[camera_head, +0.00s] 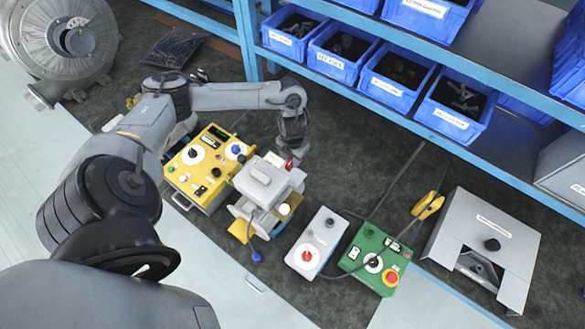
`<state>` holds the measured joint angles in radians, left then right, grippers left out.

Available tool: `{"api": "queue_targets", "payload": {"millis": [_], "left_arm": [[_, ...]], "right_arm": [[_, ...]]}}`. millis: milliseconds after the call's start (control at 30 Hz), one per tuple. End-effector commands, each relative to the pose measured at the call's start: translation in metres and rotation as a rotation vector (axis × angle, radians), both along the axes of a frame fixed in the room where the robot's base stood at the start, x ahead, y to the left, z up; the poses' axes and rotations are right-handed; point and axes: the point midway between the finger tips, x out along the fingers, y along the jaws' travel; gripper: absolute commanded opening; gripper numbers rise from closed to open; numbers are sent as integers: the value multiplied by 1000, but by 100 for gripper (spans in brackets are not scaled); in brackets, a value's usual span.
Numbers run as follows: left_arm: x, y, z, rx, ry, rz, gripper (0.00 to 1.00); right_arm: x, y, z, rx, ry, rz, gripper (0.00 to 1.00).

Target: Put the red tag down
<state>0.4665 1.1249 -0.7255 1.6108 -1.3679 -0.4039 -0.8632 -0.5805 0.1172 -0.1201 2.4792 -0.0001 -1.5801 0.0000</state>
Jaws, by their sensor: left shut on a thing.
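My left gripper (291,152) hangs down at the middle of the head view, at the end of my grey arm that comes in from the left. It is shut on a small red tag (289,165). The tag shows just below the fingers, in front of the upper right of a grey machine (262,184) with a block-like top. I cannot tell whether the tag touches the machine. The fingers are small and partly dark against the mat. My right gripper is not in view.
A yellow control box (188,196) stands left of the grey machine. A grey box with a red knob (307,256) and a green box (351,268) stand to its right. Blue bins (338,69) line the shelf behind. Dark mat (350,160) behind the boxes is mostly clear, with cables.

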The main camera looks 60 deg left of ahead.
Motion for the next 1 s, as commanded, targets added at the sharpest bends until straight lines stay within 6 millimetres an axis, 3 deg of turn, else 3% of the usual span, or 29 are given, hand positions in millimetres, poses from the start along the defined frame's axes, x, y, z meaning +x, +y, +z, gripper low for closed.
{"api": "queue_targets", "payload": {"millis": [600, 1000], "left_arm": [[0, 0, -60, 0, 1, 2, 0], [0, 0, -65, 0, -1, 1, 0]], "right_arm": [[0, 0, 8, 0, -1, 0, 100], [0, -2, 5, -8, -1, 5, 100]]}}
